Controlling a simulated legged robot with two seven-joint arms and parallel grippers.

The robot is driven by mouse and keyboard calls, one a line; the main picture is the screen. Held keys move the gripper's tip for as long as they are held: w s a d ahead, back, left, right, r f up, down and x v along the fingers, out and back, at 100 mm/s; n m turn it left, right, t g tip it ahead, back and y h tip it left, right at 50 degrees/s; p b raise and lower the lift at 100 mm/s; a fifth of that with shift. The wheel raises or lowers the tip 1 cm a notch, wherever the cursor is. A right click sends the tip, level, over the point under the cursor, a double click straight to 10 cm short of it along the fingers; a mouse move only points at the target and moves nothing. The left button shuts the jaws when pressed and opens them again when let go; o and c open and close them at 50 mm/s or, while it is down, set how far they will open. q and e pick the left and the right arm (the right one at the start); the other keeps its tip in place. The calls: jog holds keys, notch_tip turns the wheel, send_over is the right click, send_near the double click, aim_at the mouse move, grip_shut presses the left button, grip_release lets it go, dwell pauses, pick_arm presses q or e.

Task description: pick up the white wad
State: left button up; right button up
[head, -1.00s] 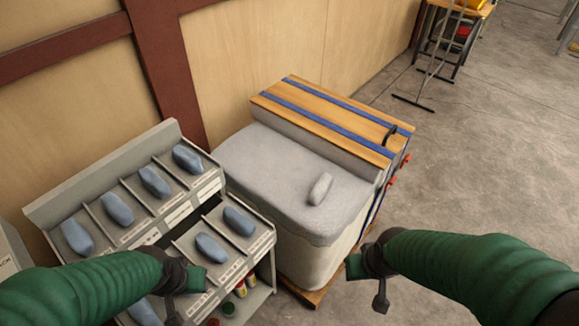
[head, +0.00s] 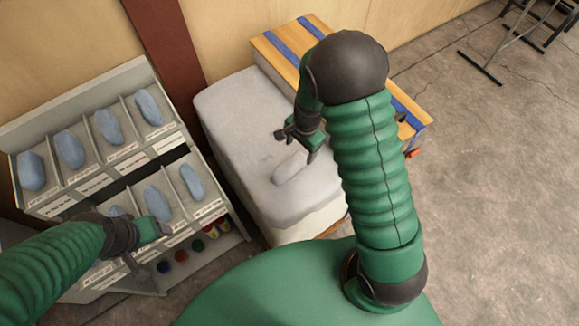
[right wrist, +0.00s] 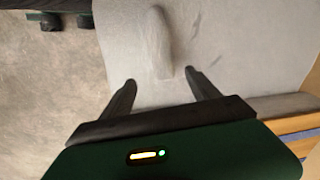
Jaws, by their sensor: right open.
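The white wad (head: 290,167) is a small, pale, elongated lump. It lies on the light grey top of a large bin (head: 232,110). In the right wrist view the open fingers (right wrist: 160,76) show apart. My left gripper (head: 150,246) is in front of the rack at left; its jaw opening is unclear.
A sloped rack (head: 90,160) with several blue lumps in divided slots stands left of the bin. A wooden block with blue bands (head: 283,40) borders the bin at the back right. Bare floor (head: 500,190) lies to the right.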

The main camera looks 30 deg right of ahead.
send_over(294, 167)
jog(key=f, duration=0.9)
jog(key=shift+s+f, duration=0.35)
jog(key=shift+f, duration=0.05)
jog(key=shift+w+d+f, duration=0.1)
jog(key=shift+d+f, duration=0.05)
jog(key=shift+f, duration=0.1)
jog(key=shift+r, duration=0.1)
jog(key=c, duration=1.5)
grip_shut()
jog(key=shift+r, duration=0.1)
